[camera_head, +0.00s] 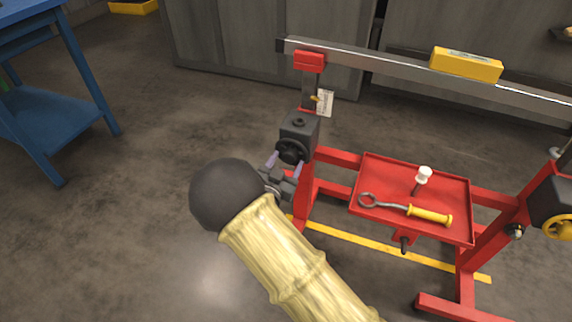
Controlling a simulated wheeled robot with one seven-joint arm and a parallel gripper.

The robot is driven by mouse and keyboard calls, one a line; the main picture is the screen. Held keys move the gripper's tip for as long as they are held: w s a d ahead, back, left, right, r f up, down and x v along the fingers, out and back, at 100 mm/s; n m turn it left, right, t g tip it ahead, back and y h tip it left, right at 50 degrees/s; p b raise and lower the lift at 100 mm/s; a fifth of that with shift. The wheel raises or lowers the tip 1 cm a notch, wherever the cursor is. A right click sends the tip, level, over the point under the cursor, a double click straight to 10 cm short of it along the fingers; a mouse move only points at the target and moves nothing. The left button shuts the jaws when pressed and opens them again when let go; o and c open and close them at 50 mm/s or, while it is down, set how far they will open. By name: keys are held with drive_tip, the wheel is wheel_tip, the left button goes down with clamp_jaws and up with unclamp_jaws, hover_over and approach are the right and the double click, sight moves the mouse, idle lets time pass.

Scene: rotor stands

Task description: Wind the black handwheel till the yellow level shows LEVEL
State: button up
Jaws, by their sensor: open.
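The black handwheel (291,150) sits on the front of a dark grey gearbox (299,127) on the left post of the red stand. My gripper (284,163) is at the handwheel, its two fingers open with one on the left side and one on the lower right of the wheel. I cannot tell whether the fingers touch the rim. The yellow level (466,65) lies on the grey beam (400,72) across the top of the stand. The beam slopes down to the right in the picture. The level's reading is too small to make out.
A red tray (366,168) between the posts holds a yellow-handled tool (428,215) and a white-topped item (424,175). A yellow handwheel (558,228) is on the right post. A blue table (50,120) stands at left. A tag (325,102) hangs by the left post. Floor at left is clear.

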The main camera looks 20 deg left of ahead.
drive_tip(key=shift+w, duration=0.2)
drive_tip(key=shift+c, duration=0.2)
drive_tip(key=c, duration=1)
drive_tip(key=shift+o, duration=0.2)
drive_tip(key=shift+r+n+p, duration=0.15)
drive_tip(key=shift+n+p, duration=0.25)
drive_tip(key=shift+p, duration=0.1)
